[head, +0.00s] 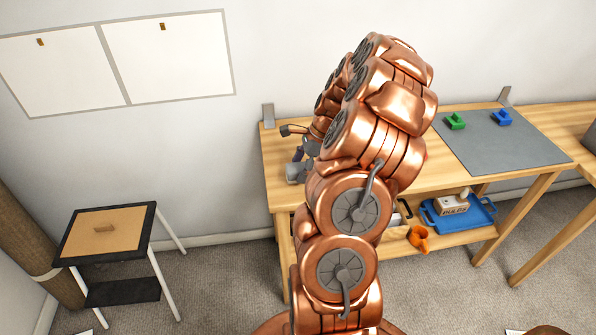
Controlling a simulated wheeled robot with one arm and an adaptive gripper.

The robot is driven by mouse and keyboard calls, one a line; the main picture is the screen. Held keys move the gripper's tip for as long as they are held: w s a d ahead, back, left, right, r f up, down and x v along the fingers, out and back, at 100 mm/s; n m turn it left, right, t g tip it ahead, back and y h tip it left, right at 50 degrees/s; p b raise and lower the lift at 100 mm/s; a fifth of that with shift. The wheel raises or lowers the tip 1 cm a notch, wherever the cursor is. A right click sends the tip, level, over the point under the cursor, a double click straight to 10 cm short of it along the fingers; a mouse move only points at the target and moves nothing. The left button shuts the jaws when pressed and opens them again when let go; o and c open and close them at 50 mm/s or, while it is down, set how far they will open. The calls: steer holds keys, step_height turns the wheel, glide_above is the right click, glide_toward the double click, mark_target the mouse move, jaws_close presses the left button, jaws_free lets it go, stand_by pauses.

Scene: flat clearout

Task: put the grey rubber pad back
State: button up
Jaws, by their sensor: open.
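No separate thing shows clearly as the grey rubber pad. A large flat grey mat (500,145) lies on the right part of the workbench, but I cannot tell whether it is the pad. My copper arm fills the middle of the head view and hides part of the bench. Small dark and grey parts beyond the arm's far end look like my gripper (298,142), partly hidden, above the bench's left end. It appears open, with nothing visible held. A grey block (296,173) shows just below it; its kind is unclear.
Green (455,121) and blue (502,118) pieces sit on the mat. The lower shelf holds a blue tray (433,222) with a white box labelled BULBS (452,205), and an orange mug (418,239). A small side table (145,222) stands left. Carpet between is free.

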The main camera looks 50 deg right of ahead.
steer(key=b+v, duration=0.2)
steer(key=v, duration=0.9)
steer(key=s+a+r+n+g, duration=0.15)
steer(key=a+n, duration=0.45)
steer(key=a, duration=0.6)
steer(key=a+r+n+g, duration=0.1)
steer(key=a+r+n, duration=0.35)
steer(key=a, duration=0.75)
steer(key=s+a+f+n+g+h, duration=0.1)
steer(key=s+a+f+n, duration=0.1)
steer(key=s+a+n, duration=0.4)
steer(key=s+a+f+n+g+h, duration=0.1)
steer(key=s+a+f+n+h, duration=0.1)
steer(key=s+a+n, duration=0.4)
steer(key=s+n, duration=0.3)
steer(key=s, duration=0.4)
steer(key=shift+a+f+h, duration=0.2)
steer(key=shift+a+h, duration=0.1)
steer(key=shift+s, duration=0.15)
step_height(320, 180, up, 5)
steer(key=p, duration=0.5)
steer(key=shift+r+p, duration=0.25)
steer(key=shift+p, duration=0.1)
